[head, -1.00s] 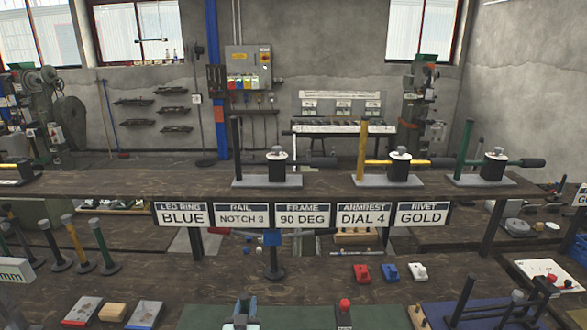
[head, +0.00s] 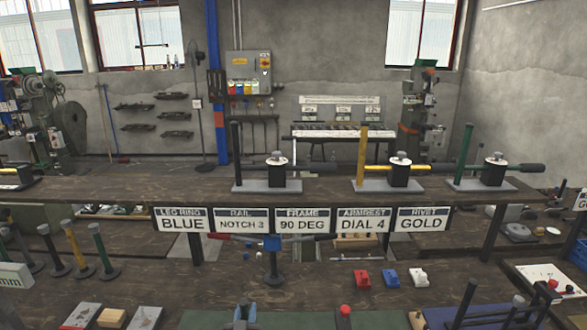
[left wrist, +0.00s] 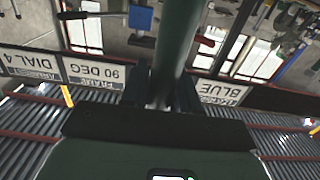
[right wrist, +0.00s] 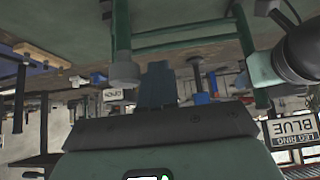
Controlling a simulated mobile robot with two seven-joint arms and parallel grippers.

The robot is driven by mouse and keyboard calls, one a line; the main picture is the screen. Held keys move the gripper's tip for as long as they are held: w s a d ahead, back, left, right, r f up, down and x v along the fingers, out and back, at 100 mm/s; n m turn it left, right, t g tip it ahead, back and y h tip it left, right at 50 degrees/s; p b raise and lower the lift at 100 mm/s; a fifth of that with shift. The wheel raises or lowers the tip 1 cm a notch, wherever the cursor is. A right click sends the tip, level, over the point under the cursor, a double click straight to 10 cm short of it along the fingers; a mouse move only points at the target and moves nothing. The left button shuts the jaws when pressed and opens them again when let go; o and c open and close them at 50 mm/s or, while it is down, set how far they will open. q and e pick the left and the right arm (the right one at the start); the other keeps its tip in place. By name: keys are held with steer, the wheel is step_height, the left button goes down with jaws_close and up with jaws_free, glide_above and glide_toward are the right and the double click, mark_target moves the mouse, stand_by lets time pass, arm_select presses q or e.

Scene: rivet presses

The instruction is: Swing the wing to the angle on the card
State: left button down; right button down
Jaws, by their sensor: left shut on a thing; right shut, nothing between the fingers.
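The card (head: 303,220) reads FRAME 90 DEG and hangs in the middle of the card row in the head view. It is upside down in the left wrist view (left wrist: 94,73). My left gripper (head: 246,312) is at the bottom edge of the head view. In the left wrist view its fingers (left wrist: 168,92) are shut on a dark green tube (left wrist: 180,35), apparently part of the wing. In the right wrist view, green frame tubes with crossbars (right wrist: 175,38) show. My right gripper (right wrist: 157,85) is shut and empty, beside a tube's grey end cap (right wrist: 123,74).
A blue-headed stand (head: 272,262) with a crossbar stands behind the left gripper. Capped posts (head: 78,250) stand at left. Red, blue and white blocks (head: 391,277) lie right of centre. A rack with dark uprights (head: 465,303) is at lower right.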

steer(key=shift+s+d, duration=0.45)
stand_by(0.4)
steer(key=shift+s+d, duration=0.55)
steer(key=shift+d, duration=0.4)
steer(key=shift+s+d, duration=0.4)
steer(key=shift+d, duration=0.35)
